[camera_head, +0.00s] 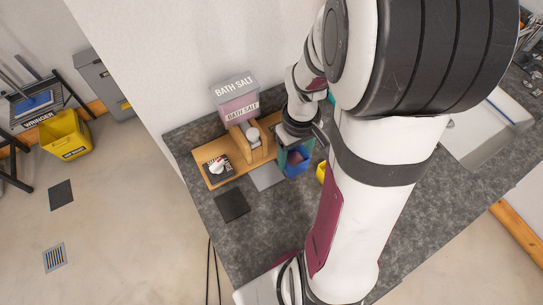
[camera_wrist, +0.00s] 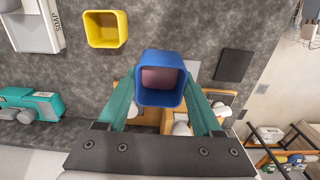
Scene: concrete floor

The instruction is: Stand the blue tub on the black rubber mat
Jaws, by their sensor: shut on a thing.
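The blue tub (camera_wrist: 160,58) is between the two teal fingers of my gripper (camera_wrist: 161,100) in the wrist view, and the fingers are shut on it. Its open top faces the wrist camera. In the head view the tub (camera_head: 298,169) is partly hidden by my gripper (camera_head: 296,156), over the counter to the right of a grey square. The black rubber mat (camera_head: 232,206) lies bare on the counter, to the left and nearer the front than the tub. It also shows in the wrist view (camera_wrist: 234,64), apart from the tub, to its right.
A light grey square (camera_head: 267,177) lies between tub and mat. A yellow tub (camera_wrist: 105,29) stands near the blue one. Counter in front is clear.

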